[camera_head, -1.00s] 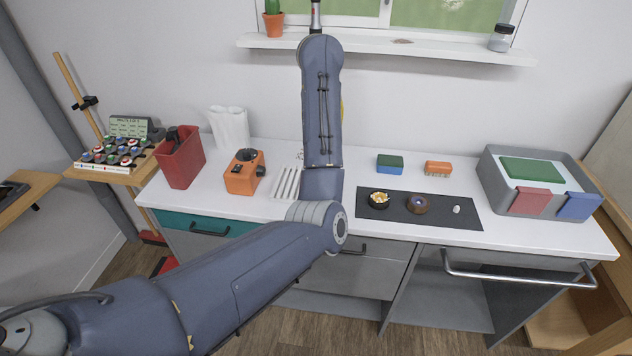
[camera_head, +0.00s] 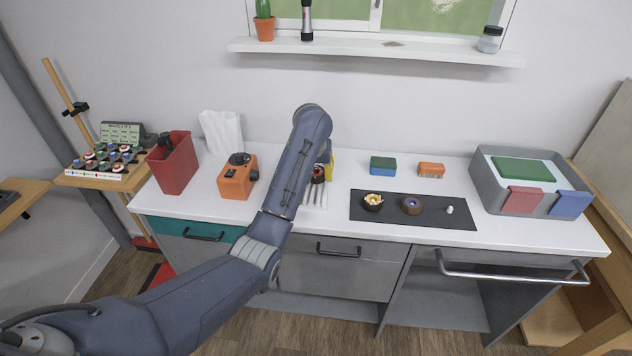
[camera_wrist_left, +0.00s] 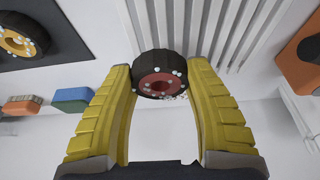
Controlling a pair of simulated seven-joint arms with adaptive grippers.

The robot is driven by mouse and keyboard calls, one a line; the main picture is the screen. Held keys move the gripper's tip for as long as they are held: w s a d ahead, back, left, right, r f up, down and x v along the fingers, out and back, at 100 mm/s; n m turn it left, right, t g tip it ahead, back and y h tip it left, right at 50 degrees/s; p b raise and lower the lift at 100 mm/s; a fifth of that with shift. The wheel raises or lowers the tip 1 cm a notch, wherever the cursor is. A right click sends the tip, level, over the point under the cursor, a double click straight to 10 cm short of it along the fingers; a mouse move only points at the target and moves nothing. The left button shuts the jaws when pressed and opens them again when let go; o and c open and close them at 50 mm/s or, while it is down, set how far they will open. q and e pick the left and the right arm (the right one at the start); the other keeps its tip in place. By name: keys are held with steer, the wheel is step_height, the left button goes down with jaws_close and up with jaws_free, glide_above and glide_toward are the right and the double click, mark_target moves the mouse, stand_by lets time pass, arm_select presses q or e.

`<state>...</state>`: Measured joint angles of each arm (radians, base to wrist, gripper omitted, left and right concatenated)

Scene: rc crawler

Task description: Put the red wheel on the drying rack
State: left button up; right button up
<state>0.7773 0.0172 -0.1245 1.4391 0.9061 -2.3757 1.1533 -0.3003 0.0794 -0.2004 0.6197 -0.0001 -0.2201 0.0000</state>
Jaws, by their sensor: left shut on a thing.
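The red wheel, a black tyre with a red hub and white suds, is between the yellow fingertips of my left gripper (camera_wrist_left: 162,95). My left gripper is shut on the red wheel (camera_wrist_left: 157,86). In the head view the rack (camera_head: 320,196) is partly hidden by my arm. My right gripper is not in view.
Right of the rack, a dark mat (camera_head: 430,212) holds a yellow-hubbed wheel (camera_head: 373,202), another wheel (camera_head: 411,205) and a small white item. An orange device (camera_head: 237,179) stands to the left. A grey basin (camera_head: 483,180) stands far right.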

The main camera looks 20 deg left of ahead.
mark_target(316, 187)
arm_select(q)
steer(key=shift+f, duration=1.85)
steer(key=shift+f, duration=0.1)
steer(key=o, duration=1.3)
steer(key=shift+c, duration=0.2)
steer(key=v, duration=0.9)
steer(key=shift+d+r, duration=0.1)
steer(key=shift+r, duration=0.15)
steer(key=shift+v, duration=1.35)
